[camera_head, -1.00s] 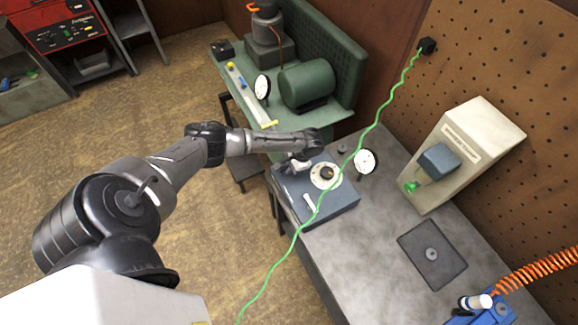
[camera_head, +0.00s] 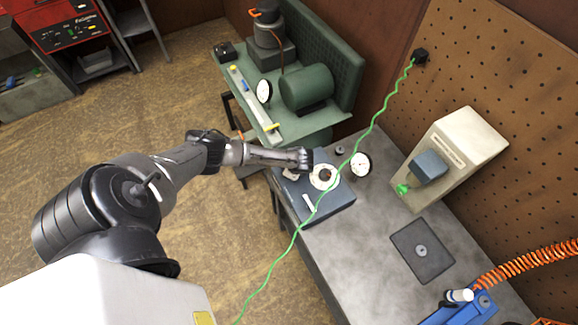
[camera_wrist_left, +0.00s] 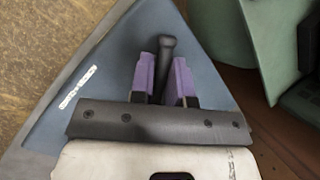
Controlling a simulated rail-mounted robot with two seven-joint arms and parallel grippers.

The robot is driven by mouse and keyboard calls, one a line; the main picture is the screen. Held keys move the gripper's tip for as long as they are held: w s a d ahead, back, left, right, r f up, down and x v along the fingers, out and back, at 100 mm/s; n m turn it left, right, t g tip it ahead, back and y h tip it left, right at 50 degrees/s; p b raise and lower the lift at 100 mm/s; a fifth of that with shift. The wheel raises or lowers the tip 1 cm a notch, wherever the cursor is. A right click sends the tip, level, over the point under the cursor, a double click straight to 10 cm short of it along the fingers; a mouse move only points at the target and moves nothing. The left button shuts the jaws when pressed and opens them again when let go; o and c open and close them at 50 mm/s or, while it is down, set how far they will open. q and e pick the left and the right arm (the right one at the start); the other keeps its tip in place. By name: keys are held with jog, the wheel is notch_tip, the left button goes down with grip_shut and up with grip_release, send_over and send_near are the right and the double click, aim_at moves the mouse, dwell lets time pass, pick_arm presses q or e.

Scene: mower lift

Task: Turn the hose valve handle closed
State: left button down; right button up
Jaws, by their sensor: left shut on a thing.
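My left gripper (camera_wrist_left: 164,72) shows in the left wrist view with purple-padded fingers on both sides of a dark lever handle (camera_wrist_left: 167,47). It is shut on this handle, whose rounded end sticks out past the fingertips. The handle stands over a blue-grey box (camera_wrist_left: 105,45) with a small white label that I cannot read. In the head view my left arm reaches over the far left part of this blue-grey box (camera_head: 335,205), and its wrist hides the fingers and handle. My right gripper is not in view.
A green cable (camera_head: 300,228) hangs across the box. A green machine (camera_head: 306,86) stands beyond.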

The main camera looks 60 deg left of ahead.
pick_arm(q)
jog(key=m+t+p, duration=0.1)
jog(key=m, duration=0.2)
jog(key=shift+r+m+t, duration=0.1)
jog(key=shift+m+t, duration=0.2)
jog(key=shift+t, duration=0.1)
jog(key=shift+m+t+p, duration=0.8)
jog(key=shift+m, duration=1.1)
jog(key=c, duration=1.1)
grip_release()
jog(key=shift+c, duration=0.2)
jog(key=v, duration=1.3)
jog(key=shift+r+p, duration=0.3)
jog(key=shift+r, duration=0.1)
